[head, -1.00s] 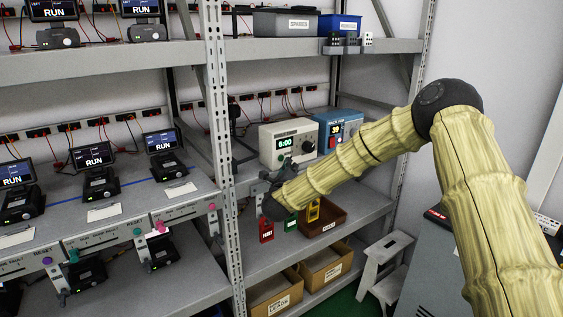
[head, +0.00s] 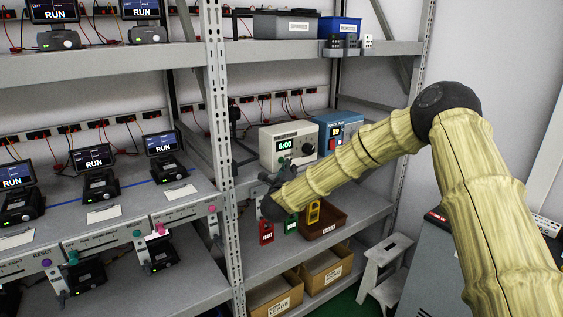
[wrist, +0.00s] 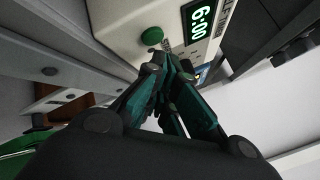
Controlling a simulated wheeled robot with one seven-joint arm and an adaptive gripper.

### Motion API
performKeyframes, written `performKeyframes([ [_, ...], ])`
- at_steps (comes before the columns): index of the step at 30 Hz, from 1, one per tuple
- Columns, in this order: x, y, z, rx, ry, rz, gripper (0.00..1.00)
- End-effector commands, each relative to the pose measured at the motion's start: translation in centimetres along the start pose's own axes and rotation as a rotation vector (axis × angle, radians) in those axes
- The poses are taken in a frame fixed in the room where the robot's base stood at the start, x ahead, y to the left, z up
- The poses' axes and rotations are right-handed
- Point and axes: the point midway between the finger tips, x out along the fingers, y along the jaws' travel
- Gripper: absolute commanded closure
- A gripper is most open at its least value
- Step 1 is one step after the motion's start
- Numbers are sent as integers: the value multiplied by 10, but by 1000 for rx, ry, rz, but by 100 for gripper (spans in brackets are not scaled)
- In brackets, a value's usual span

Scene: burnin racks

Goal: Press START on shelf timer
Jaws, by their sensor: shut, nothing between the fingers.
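The shelf timer (head: 267,146) is a beige box on the middle shelf, with a green 6:00 display (head: 285,145) and a dark knob. In the wrist view, its beige front (wrist: 115,22) fills the top, with the lit display (wrist: 200,20) and a round green button (wrist: 151,37) beside it. My gripper (wrist: 166,65) is shut and empty. Its dark and teal fingers converge close below the green button; I cannot tell whether they touch the panel. In the head view, my gripper (head: 284,164) is in front of the timer's lower face, partly hiding it.
A blue instrument (head: 352,128) with a red switch stands right of the timer. A rack upright (head: 218,150) stands left. A step stool (head: 383,268) is at lower right.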

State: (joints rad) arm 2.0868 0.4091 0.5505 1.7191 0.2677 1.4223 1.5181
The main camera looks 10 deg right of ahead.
Motion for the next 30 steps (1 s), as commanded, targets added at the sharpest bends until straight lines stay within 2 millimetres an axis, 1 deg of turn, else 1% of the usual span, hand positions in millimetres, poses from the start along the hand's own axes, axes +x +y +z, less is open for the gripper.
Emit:
performKeyframes([
  [17,0,1,0,0,0,0,100],
  [30,6,4,5,0,0,0,100],
])
